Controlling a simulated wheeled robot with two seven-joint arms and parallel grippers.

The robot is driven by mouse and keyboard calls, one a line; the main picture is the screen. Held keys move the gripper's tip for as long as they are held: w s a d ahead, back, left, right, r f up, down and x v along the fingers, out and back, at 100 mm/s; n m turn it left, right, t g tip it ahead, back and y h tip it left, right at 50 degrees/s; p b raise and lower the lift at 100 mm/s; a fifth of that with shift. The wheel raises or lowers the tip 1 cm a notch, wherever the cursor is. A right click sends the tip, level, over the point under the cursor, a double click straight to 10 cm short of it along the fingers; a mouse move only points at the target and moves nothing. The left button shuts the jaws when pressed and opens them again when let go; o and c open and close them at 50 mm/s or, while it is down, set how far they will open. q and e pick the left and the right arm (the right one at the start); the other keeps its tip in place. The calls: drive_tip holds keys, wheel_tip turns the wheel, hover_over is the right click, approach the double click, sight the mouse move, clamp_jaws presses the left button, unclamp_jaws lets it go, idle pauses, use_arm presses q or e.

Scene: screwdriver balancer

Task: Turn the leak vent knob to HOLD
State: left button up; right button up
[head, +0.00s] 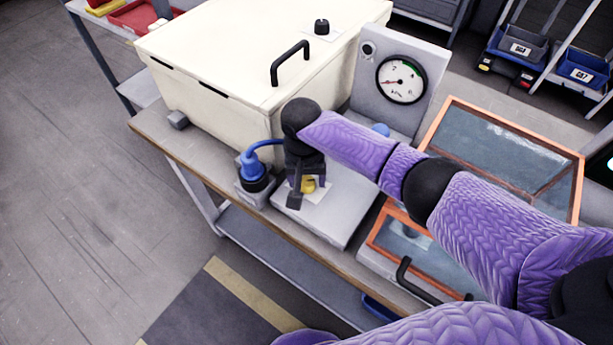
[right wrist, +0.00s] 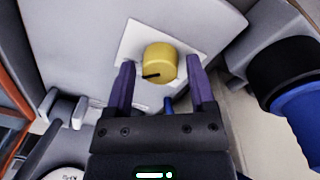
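The leak vent knob is a yellow round knob (right wrist: 160,62) with a dark pointer mark, on a white square plate (right wrist: 131,42). In the head view the knob (head: 308,185) shows just beside my right gripper (head: 302,194), partly covered by it. In the right wrist view my right gripper (right wrist: 161,88) is open, its two purple fingers apart on either side of the knob's near end. I cannot tell whether they touch it. The label text on the plate is not readable. My left gripper is not in view.
A blue fitting with a hose (head: 255,165) stands close left of my gripper. A cream chest (head: 215,95) with a black handle stands behind. A pressure gauge (head: 402,80) is on the grey panel. An orange-framed glass box (head: 460,110) is at right. The front bench edge (head: 190,175) is close.

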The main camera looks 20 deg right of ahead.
clamp_jaws()
drive_tip(key=n+p, duration=0.2)
drive_tip(key=n, duration=0.1)
drive_tip(key=shift+r+p, duration=0.2)
drive_tip(key=shift+p, duration=0.1)
drive_tip(key=n+p, duration=0.1)
drive_tip(key=n, duration=0.3)
drive_tip(key=shift+n+p, duration=0.4)
drive_tip(key=n+p, duration=0.1)
drive_tip(key=n, duration=0.4)
drive_tip(key=shift+f+t, duration=0.1)
drive_tip(key=shift+t, duration=0.2)
drive_tip(key=n, duration=0.4)
drive_tip(key=shift+n+p, duration=0.3)
drive_tip(key=shift+n, duration=0.2)
